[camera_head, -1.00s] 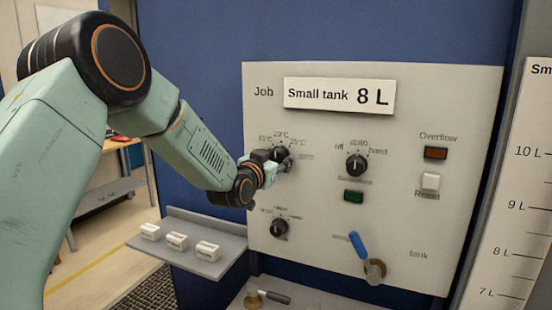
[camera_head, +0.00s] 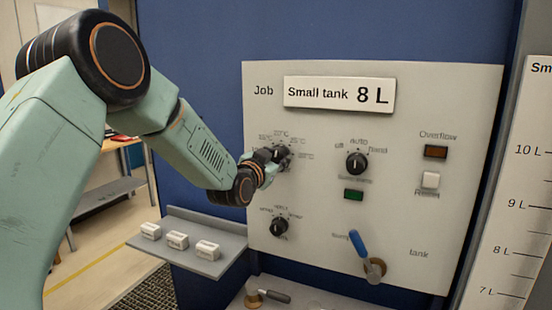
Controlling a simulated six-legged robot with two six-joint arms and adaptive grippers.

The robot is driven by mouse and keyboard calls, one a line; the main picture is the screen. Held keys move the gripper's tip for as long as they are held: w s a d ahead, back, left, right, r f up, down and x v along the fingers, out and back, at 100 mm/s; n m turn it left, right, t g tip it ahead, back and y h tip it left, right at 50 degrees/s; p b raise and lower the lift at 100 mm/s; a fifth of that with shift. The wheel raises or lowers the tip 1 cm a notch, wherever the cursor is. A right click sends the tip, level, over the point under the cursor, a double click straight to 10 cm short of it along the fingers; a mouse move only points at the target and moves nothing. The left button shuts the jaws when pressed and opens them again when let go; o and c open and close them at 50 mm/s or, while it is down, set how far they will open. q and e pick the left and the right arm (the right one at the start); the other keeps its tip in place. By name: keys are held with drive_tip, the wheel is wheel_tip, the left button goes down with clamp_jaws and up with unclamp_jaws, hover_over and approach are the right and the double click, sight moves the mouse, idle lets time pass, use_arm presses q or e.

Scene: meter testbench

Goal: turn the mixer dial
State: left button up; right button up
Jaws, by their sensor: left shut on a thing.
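The mixer dial (camera_head: 282,153) is a black knob at the upper left of the pale panel, with temperature marks around it. My left gripper (camera_head: 277,157) is shut on this dial, reaching in from the left. The fingers and wrist hide part of the dial, so its pointer cannot be read. My right gripper is not in view.
The panel (camera_head: 320,215) also bears a black off/auto/hand knob (camera_head: 357,163), a lower black knob (camera_head: 279,227), a green lamp (camera_head: 354,195), a blue-handled valve (camera_head: 358,244) and a white reset button (camera_head: 431,180). A grey shelf (camera_head: 228,263) with small white blocks juts out below my left arm.

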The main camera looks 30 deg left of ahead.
use_arm(q)
drive_tip(key=m, duration=0.6)
drive_tip(key=shift+r+m, duration=0.2)
drive_tip(key=shift+m, duration=0.2)
idle(0.4)
drive_tip(key=o, duration=1.2)
drive_tip(key=shift+d, duration=0.15)
drive_tip(key=shift+f, duration=0.1)
drive_tip(key=shift+s, duration=0.1)
drive_tip(key=shift+s, duration=0.3)
drive_tip(key=s, duration=1.1)
drive_tip(key=shift+s+d, duration=0.15)
drive_tip(key=shift+d, duration=0.15)
